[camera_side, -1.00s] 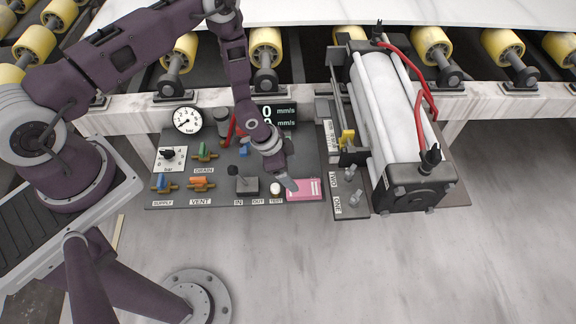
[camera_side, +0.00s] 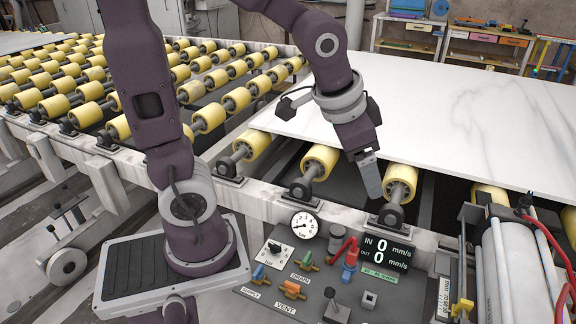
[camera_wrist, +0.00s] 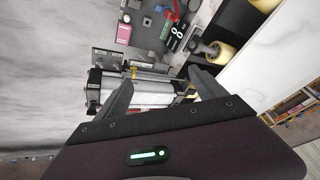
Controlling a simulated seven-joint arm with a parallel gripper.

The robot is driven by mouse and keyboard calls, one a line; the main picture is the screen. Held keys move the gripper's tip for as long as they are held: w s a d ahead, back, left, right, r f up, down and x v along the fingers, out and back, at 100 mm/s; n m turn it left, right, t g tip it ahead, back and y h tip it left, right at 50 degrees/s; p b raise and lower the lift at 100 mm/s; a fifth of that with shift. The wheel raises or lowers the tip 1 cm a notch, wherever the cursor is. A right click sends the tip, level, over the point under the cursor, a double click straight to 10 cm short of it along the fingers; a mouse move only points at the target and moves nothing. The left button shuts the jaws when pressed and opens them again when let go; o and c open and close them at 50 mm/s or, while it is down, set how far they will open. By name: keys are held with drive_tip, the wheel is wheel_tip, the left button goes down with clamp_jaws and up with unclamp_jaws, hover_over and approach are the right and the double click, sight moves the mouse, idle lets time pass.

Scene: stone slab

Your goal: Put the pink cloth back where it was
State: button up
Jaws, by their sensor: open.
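The pink cloth (camera_wrist: 124,33) is a small, flat pink rectangle with white marks. In the wrist view it lies on the edge of the grey control panel (camera_wrist: 150,38); the side view now does not take it in. My gripper (camera_side: 370,180) is up in the air in front of the rollers at the slab's near edge, in the side view. In the wrist view my gripper (camera_wrist: 160,76) has its two fingers spread with nothing between them. The cloth is well beyond the fingertips, apart from them.
A white cylinder unit (camera_side: 510,270) with red hoses stands right of the control panel (camera_side: 310,285). Yellow rollers (camera_side: 318,161) and a large white slab (camera_side: 450,110) lie behind the panel. The panel carries a gauge (camera_side: 305,224), valves, a lever and a speed display (camera_side: 386,249).

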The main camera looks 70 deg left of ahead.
drive_tip(key=s+r+n, duration=0.1)
drive_tip(key=s+r, duration=0.1)
drive_tip(key=s, duration=0.5)
drive_tip(key=s+d+r+n, duration=0.1)
drive_tip(key=s, duration=0.6)
drive_tip(key=shift+s+d+r+h, duration=0.15)
drive_tip(key=shift+d+r+h, duration=0.05)
drive_tip(key=shift+r+h, duration=0.2)
